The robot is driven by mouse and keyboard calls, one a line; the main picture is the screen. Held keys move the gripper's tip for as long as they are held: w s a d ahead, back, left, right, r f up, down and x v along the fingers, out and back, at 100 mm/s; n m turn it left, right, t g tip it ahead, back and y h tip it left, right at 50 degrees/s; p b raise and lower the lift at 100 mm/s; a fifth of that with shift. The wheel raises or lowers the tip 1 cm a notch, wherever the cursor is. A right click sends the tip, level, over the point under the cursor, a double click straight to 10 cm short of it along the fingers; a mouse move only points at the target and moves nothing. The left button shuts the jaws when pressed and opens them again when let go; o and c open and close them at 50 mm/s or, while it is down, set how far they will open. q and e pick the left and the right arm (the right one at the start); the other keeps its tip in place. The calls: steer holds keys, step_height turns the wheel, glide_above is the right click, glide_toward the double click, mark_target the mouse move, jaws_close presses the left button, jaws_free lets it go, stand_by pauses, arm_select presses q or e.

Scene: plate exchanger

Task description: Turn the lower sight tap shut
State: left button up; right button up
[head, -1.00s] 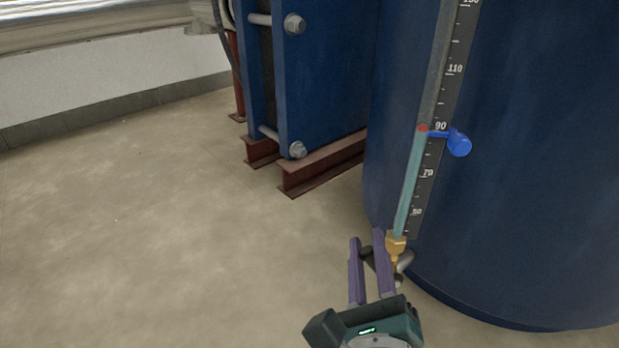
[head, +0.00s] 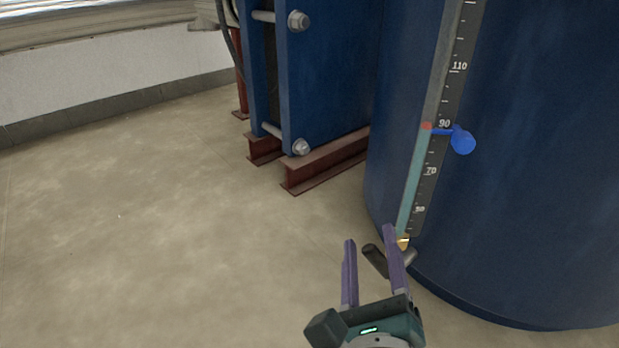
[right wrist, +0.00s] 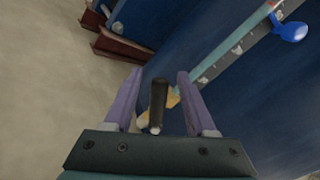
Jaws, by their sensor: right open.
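The lower sight tap, with its brass body (head: 403,242), sits at the foot of the sight glass (head: 413,190) on the blue tank. Its dark lever handle (head: 373,261) points out to the left. My right gripper (head: 369,236) is open, with its purple fingers either side of the handle. In the right wrist view, the black handle (right wrist: 158,105) stands between the open fingers of the right gripper (right wrist: 158,74), with gaps on both sides. One finger hides part of the tap in the head view. My left gripper is not in view.
The blue tank (head: 530,200) fills the right side, close to my right gripper. A scale strip (head: 430,170) and a blue marker (head: 462,141) are above the tap. The blue plate exchanger (head: 325,75) stands on rust-red beams (head: 325,163). The floor at left is clear.

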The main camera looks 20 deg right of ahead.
steer(key=p+v, duration=0.1)
steer(key=v, duration=0.9)
steer(key=shift+c, duration=0.5)
steer(key=shift+d, duration=0.1)
